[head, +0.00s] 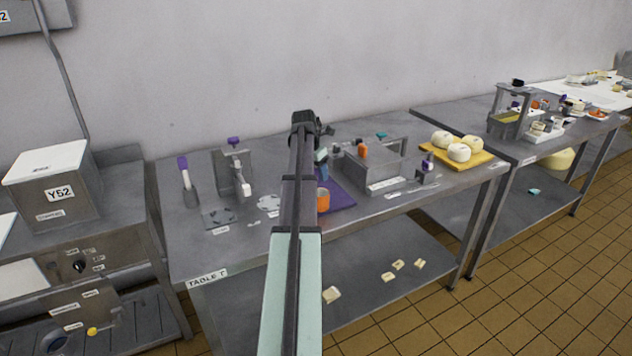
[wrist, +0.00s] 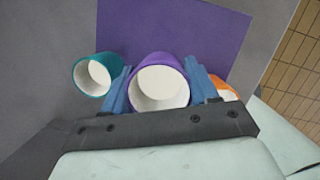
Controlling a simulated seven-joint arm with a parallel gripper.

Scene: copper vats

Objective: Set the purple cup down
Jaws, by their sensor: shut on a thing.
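In the wrist view the purple cup (wrist: 158,86) sits between the two blue fingers of my gripper (wrist: 160,68), which is shut on it. Its open mouth and pale inside face the camera. The purple mat (wrist: 195,28) lies behind the cup; I cannot tell whether the cup's base touches it. In the head view the mat (head: 341,194) shows on the table, right of my arm.
A teal cup (wrist: 92,75) stands close on the left of my fingers, and an orange cup (wrist: 226,90) is partly hidden close on the right. A grey metal box (head: 378,172) stands right of the mat. Cheeses lie on a yellow board (head: 470,163) farther right.

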